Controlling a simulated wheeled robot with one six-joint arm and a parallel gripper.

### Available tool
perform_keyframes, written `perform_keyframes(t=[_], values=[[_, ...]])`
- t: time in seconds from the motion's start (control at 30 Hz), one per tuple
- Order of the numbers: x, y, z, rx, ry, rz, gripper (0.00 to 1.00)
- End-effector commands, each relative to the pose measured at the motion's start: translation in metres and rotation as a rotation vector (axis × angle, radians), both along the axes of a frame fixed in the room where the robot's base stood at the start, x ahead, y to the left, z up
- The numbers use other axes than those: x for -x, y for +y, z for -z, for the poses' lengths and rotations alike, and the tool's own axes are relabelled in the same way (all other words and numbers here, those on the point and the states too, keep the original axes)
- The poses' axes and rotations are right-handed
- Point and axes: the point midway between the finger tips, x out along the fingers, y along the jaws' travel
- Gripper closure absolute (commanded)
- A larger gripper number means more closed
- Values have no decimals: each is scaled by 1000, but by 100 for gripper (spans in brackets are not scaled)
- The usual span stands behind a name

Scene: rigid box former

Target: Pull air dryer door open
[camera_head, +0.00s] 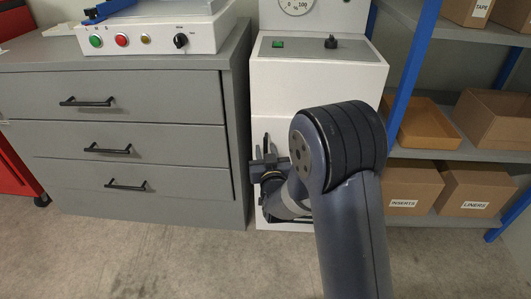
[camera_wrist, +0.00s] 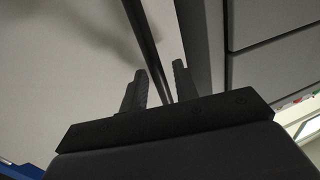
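The air dryer (camera_head: 320,75) is a white cabinet standing between the grey drawer unit and the shelves. Its door (camera_head: 284,128) is the lower front panel, largely hidden behind my arm; I see no clear gap at its edge. My gripper (camera_head: 262,168) is at the left part of this door in the head view. In the wrist view a dark bar handle (camera_wrist: 146,45) runs down between the two fingers of my gripper (camera_wrist: 160,86). The fingers stand apart, with space visible beside the bar. Whether either finger touches the bar is unclear.
A grey drawer unit (camera_head: 130,75) with black handles stands close on the left. A control box (camera_head: 150,35) sits on it. A blue-posted shelf (camera_head: 455,150) with cardboard boxes stands at the right. The floor (camera_head: 170,255) in front is clear.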

Motion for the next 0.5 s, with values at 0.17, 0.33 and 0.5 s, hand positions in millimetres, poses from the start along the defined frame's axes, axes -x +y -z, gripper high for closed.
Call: perform_keyframes(t=[0.17,0.33,0.5], values=[[-7,1,0,0,0,0,71],[-7,1,0,0,0,0,71],[-7,1,0,0,0,0,80]])
